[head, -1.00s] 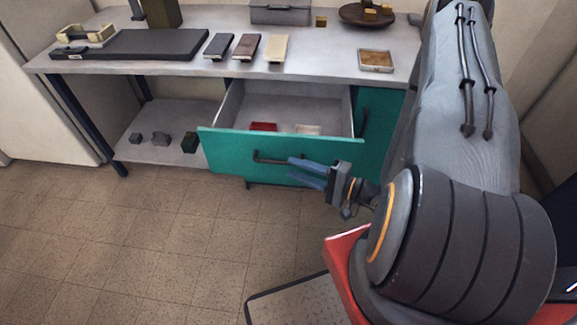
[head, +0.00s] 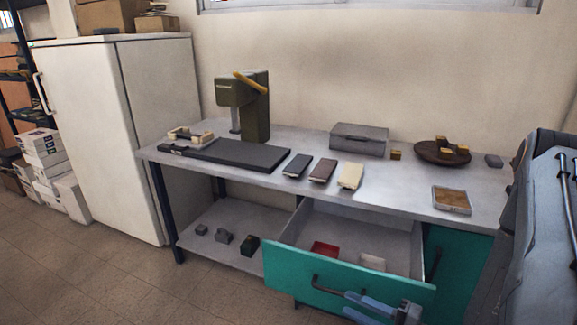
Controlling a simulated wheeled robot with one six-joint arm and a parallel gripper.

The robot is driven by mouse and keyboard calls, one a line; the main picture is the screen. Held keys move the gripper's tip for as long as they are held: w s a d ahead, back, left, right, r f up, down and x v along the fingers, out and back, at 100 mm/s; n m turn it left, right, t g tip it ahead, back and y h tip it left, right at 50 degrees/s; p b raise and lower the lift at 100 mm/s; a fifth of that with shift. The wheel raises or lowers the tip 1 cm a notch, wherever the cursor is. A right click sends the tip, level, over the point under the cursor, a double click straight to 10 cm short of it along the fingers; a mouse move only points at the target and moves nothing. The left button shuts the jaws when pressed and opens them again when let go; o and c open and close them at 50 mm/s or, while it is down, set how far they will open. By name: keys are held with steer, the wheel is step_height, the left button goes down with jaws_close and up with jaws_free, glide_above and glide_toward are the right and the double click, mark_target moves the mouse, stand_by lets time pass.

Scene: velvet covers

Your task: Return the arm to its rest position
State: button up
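My gripper (head: 368,307) is at the bottom of the head view, in front of the teal drawer front (head: 345,287). Its two blue fingers are apart, with nothing seen between them. They overlap the drawer front near the dark handle (head: 322,285); I cannot tell whether they touch it. My arm (head: 535,235) fills the right edge. The drawer is pulled open and holds a red item (head: 324,249) and a white item (head: 372,262).
On the grey workbench (head: 300,201) stand a green press (head: 257,110), a dark flat board (head: 235,153), three small covers (head: 322,171), a grey box (head: 358,139), a round brown stand (head: 436,152) and a framed tray (head: 452,199). A white cabinet (head: 130,130) is at left. The floor at front left is clear.

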steer(key=s+a+r+n+g+h, duration=0.2)
steer(key=s+r+n+g+h, duration=0.15)
steer(key=s+r+g, duration=0.35)
steer(key=s+a+r+n+g+h, duration=0.3)
steer(key=s+r+n+g, duration=0.15)
steer(key=g, duration=0.35)
steer(key=w+d+r+n+t+h, duration=0.2)
steer(key=w+d+r+t+h, duration=0.2)
steer(key=d+r+h, duration=0.1)
steer(key=shift+w+r+n+t+h, duration=0.25)
steer(key=shift+r+n+t+h, duration=0.05)
steer(key=shift+r+h, duration=0.55)
steer(key=shift+s, duration=0.1)
